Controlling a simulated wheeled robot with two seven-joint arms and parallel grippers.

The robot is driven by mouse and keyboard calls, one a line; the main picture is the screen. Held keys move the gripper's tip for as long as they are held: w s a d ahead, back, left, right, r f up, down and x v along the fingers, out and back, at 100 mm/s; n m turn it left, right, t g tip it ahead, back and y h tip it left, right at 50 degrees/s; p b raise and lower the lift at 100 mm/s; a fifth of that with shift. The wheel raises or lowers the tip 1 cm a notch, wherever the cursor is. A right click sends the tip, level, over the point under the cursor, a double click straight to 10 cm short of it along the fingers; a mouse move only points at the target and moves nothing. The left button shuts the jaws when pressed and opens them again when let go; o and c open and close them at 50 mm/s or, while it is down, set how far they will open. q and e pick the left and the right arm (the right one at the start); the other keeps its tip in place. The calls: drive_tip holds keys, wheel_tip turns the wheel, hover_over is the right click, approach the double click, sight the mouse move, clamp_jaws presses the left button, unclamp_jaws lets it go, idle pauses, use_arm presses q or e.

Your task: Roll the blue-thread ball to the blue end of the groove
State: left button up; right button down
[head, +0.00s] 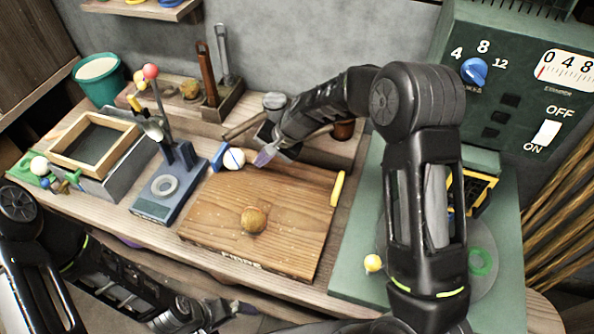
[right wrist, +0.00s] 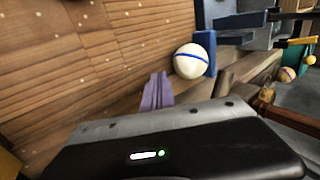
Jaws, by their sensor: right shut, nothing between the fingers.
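The white ball with a blue thread (head: 234,159) sits at the far left corner of the wooden board (head: 290,205), right beside the upright blue end piece (head: 217,157). In the right wrist view the ball (right wrist: 190,61) appears against the blue end piece (right wrist: 207,50); exact contact is hard to tell. The groove itself is not clearly visible. My right gripper (head: 265,156) is shut and empty, its purple fingertips a little right of the ball, apart from it; they also show in the right wrist view (right wrist: 157,92). My left gripper (head: 238,309) is low, near the front, its fingers unclear.
A blue stand (head: 170,190) with a ring is left of the board. A green machine (head: 520,90) is at right. Tools (head: 208,75) stand behind.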

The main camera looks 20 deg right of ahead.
wheel_tip(320, 180, up, 5)
drive_tip(key=shift+f+p, duration=0.1)
drive_tip(key=shift+p, duration=1.15)
